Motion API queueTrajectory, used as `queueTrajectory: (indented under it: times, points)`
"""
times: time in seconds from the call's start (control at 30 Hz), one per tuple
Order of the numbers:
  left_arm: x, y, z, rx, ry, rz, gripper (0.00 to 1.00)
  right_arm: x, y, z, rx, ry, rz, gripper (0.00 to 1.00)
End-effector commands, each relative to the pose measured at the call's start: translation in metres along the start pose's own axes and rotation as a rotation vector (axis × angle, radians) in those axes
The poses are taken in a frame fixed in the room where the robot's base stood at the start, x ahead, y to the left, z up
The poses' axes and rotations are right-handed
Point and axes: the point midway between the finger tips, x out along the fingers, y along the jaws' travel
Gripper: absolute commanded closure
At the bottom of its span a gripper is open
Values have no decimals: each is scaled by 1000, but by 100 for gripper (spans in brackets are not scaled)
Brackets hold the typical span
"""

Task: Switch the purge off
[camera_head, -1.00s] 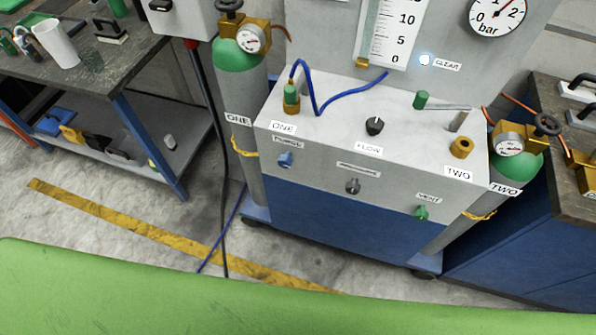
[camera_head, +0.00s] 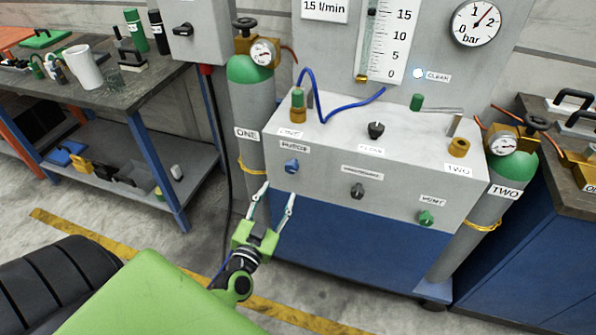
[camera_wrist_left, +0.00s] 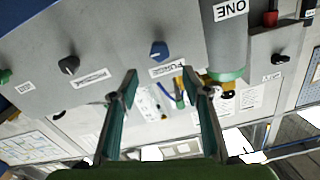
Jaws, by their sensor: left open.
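The blue purge knob (camera_head: 291,166) is on the upper left of the grey front panel, below its label. It also shows in the left wrist view (camera_wrist_left: 159,50), upside down, beyond my fingertips. My left gripper (camera_head: 274,192) is open and empty, just below and left of the purge knob in the head view, apart from it. In the left wrist view its two fingers (camera_wrist_left: 160,88) stand apart with nothing between them. A dark middle knob (camera_head: 357,191) and a green vent knob (camera_head: 426,218) sit further right on the panel. My right gripper is not seen.
Gas cylinder ONE (camera_head: 250,110) stands close at the panel's left, cylinder TWO (camera_head: 488,215) at its right. A blue hose (camera_head: 345,100) loops over the panel top. A workbench (camera_head: 120,90) is at the left. The floor before the panel is open.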

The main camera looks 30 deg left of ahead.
Motion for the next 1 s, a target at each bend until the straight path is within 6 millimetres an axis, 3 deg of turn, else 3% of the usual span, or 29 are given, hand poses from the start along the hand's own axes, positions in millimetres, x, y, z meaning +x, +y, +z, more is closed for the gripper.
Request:
queueTrajectory:
  times: [0.17,0.5,0.7,1.0]
  points:
    - [36,0,-2,0,4,0,57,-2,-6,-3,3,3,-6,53]
    - [99,0,0,1,2,1,57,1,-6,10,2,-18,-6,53]
    - [116,1,0,1,0,2,57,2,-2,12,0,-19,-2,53]
    - [120,1,0,0,-1,2,57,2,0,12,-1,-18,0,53]
